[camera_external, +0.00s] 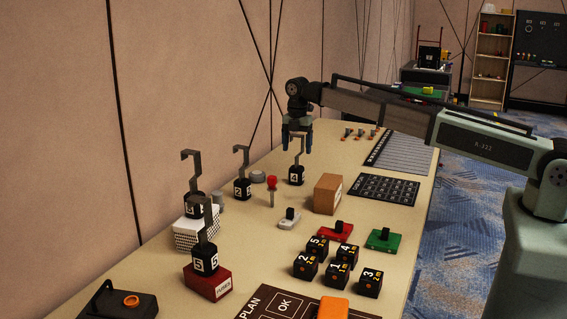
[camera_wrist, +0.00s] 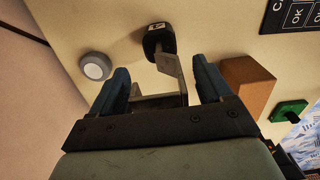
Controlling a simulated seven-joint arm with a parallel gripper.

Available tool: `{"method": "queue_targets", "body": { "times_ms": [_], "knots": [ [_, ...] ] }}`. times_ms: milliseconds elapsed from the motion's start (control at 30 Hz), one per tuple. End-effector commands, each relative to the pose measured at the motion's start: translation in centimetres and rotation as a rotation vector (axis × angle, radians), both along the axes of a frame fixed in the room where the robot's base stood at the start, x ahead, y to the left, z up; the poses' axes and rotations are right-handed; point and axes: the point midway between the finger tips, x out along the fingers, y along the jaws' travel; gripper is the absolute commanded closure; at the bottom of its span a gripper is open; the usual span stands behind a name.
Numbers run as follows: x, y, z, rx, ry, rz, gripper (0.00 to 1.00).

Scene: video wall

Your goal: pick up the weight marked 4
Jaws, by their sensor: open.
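The weight marked 4 (camera_external: 296,177) is a black block with a tall grey hooked stem, standing upright on the table. It also shows in the wrist view (camera_wrist: 157,40), with its stem running up between the fingers. My gripper (camera_external: 297,140) is over this weight, pointing down, with its blue fingertips on either side of the upper stem. In the wrist view my gripper (camera_wrist: 162,85) is open, with a gap between the stem and the left finger. The stem is close to the right finger; I cannot tell whether they touch.
Another hooked weight (camera_external: 243,188) stands to the left, and one marked 5 (camera_external: 206,262) is on a red box (camera_external: 208,283). A brown box (camera_external: 327,194) stands right of the weight marked 4. A red-topped pin (camera_external: 272,185) and several numbered black cubes (camera_external: 318,249) are nearer the front.

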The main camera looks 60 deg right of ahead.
Motion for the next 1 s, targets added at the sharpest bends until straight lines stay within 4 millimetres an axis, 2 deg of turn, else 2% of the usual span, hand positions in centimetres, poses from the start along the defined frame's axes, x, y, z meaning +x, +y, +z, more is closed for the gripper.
{"method": "queue_targets", "body": {
  "times_ms": [100, 300, 1000],
  "knots": [
    [-0.05, 0.01, -0.69, 0.000, 0.000, 0.000, 0.21],
    [-0.02, 0.01, -0.68, 0.000, 0.000, 0.000, 0.22],
    [-0.04, 0.02, -0.66, 0.000, 0.000, 0.000, 0.89]
  ]
}}
